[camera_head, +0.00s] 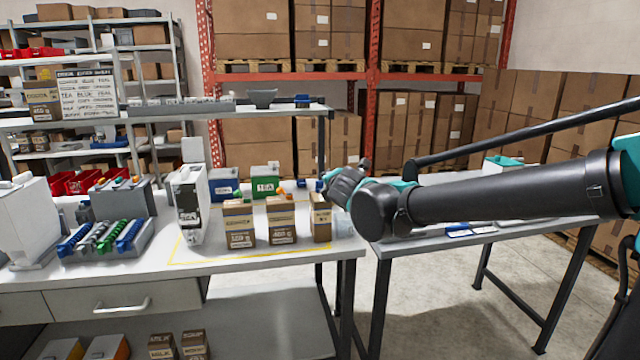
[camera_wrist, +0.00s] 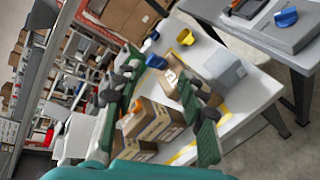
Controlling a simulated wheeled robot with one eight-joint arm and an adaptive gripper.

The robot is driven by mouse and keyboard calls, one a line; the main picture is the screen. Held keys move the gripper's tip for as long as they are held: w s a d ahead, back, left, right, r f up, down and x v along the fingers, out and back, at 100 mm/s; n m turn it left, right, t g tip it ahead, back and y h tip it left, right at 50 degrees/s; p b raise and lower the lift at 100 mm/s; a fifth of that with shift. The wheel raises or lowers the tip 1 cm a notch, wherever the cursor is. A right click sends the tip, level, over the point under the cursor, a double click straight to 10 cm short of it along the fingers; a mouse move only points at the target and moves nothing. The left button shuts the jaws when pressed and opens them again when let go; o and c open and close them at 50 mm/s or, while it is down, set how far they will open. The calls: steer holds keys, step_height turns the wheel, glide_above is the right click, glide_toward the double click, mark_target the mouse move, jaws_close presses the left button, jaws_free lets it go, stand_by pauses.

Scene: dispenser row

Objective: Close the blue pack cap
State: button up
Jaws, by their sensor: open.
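My gripper (camera_head: 347,184) is in the head view at the right end of the white table, close beside the rightmost brown pack (camera_head: 320,218). In the wrist view my gripper (camera_wrist: 157,88) has its two fingers spread, with brown packs below and between them. A small blue part (camera_wrist: 155,61) lies near the left fingertip; I cannot tell whether it is the blue pack cap or whether it touches the finger. The cap's state is unclear.
The other brown packs (camera_head: 240,223) stand inside yellow floor lines on the table. A clear container (camera_wrist: 225,68) and a yellow cup (camera_wrist: 186,37) stand near the gripper. A second table (camera_head: 450,238) is at right, past a gap.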

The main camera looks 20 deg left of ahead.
steer(key=m, duration=0.4)
steer(key=m+t+y, duration=0.3)
steer(key=m, duration=1.6)
glide_toward(320, 183)
steer(key=x, duration=1)
steer(key=shift+w+a, duration=0.15)
steer(key=shift+w, duration=0.15)
jaws_close()
